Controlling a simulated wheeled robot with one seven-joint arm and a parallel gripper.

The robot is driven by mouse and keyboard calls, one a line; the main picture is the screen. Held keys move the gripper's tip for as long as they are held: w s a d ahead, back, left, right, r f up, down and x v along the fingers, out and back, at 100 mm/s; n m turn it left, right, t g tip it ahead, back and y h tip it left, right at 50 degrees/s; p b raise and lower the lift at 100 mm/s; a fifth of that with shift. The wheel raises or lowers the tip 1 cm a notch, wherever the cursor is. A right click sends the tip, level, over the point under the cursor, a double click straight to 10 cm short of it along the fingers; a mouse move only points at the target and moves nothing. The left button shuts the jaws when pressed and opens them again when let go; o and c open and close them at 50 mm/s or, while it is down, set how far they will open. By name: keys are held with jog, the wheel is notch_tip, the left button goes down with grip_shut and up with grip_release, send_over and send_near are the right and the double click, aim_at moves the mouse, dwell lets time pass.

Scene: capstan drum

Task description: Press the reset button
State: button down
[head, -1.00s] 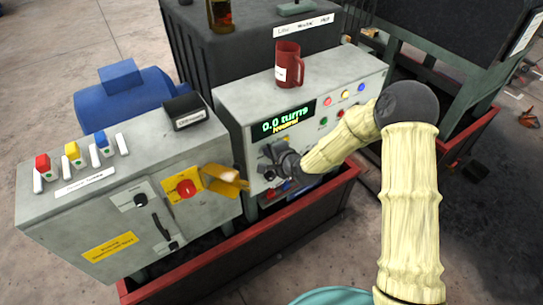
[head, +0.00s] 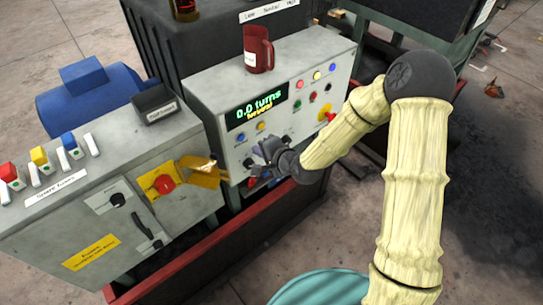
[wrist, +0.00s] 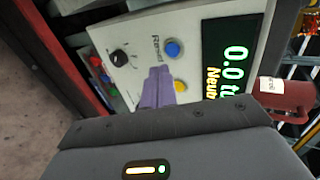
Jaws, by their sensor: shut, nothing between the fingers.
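The blue button marked "Reset" shows in the wrist view (wrist: 173,48), on the light grey panel beside the lit turns display (wrist: 228,62). In the head view the blue button (head: 240,137) sits under the display's left part. A yellow button (wrist: 180,86) is beside it. My gripper (wrist: 158,86) has its purple fingers together and empty, over the panel by the yellow button. The gripper also shows in the head view (head: 264,152), low on the panel front. The blue button is uncovered in the wrist view; I cannot tell the fingers' distance from the panel.
A black knob (wrist: 119,58) is near the reset button. A yellow flap (head: 200,172) juts out left of my gripper, beside a red rotary switch (head: 163,184). A red mug (head: 257,50) stands on the console.

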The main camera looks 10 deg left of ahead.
jog(key=v, duration=0.5)
jog(key=shift+d, duration=0.4)
jog(key=shift+w, duration=0.15)
jog(key=shift+a, duration=0.1)
jog(key=s+d+r+n+g+h, duration=0.2)
jog(key=s+d, duration=0.4)
jog(key=d, duration=0.6)
jog(key=s+d+r+n+g+h, duration=0.3)
jog(key=s+d+n+h, duration=0.2)
jog(key=d, duration=0.8)
jog(key=shift+s+d+r+n+h, duration=0.25)
jog(key=shift+s+r+n+h, duration=0.15)
jog(key=shift+s+h, duration=0.8)
